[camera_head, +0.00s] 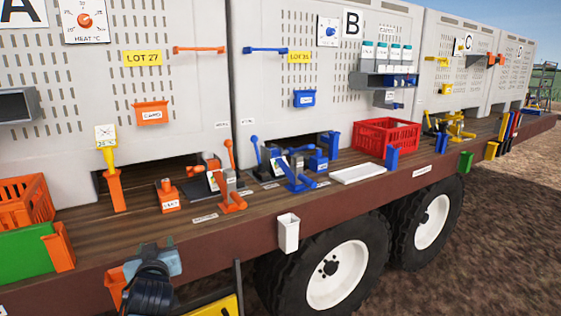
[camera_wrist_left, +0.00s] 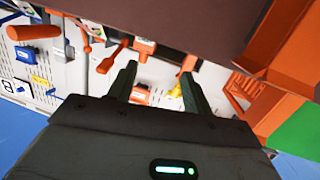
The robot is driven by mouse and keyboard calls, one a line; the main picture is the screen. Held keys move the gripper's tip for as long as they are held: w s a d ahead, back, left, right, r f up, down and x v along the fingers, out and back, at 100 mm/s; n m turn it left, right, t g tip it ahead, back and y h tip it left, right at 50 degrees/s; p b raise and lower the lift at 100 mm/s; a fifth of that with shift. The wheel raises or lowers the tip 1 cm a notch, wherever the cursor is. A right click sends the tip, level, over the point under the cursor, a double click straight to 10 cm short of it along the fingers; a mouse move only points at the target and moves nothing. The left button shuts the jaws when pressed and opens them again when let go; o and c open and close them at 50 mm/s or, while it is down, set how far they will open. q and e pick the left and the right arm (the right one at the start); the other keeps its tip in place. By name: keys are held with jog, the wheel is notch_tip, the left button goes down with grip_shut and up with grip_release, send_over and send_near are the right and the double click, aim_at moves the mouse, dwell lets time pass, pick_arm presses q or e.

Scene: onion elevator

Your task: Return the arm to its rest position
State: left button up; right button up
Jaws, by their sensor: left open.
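My left gripper (camera_head: 152,262) is low in the head view, in front of the trailer's brown front edge. It is dark grey with a blue-grey end. In the left wrist view, my left gripper (camera_wrist_left: 159,76) shows two dark fingers spread apart with nothing held between them. That view shows the bench and panels upside down beyond the fingers. My right gripper is in neither view.
The wooden trailer deck (camera_head: 140,238) carries orange and blue fixtures. A white holder (camera_head: 288,235) hangs on the front edge. Wheels (camera_head: 338,275) are below.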

pick_arm(q)
jog(key=s+d+f+m+g+h, duration=0.1)
jog(key=s+d+f+m+h, duration=0.1)
jog(key=s+f, duration=0.8)
jog(key=s+d+f+m+g+h, duration=0.25)
jog(key=s+f, duration=0.55)
jog(key=f, duration=0.5)
jog(key=s+d+f+g+h, duration=0.1)
jog(key=s+f, duration=0.2)
jog(key=s, duration=0.6)
jog(key=s+d+f+m+g+h+p, duration=0.1)
jog(key=s+d+f, duration=0.1)
jog(key=s, duration=0.8)
jog(key=s+d+f+m+g+h, duration=0.1)
jog(key=s+f, duration=0.3)
jog(key=s, duration=0.6)
jog(key=shift+d+f, duration=0.4)
jog(key=shift+d, duration=0.25)
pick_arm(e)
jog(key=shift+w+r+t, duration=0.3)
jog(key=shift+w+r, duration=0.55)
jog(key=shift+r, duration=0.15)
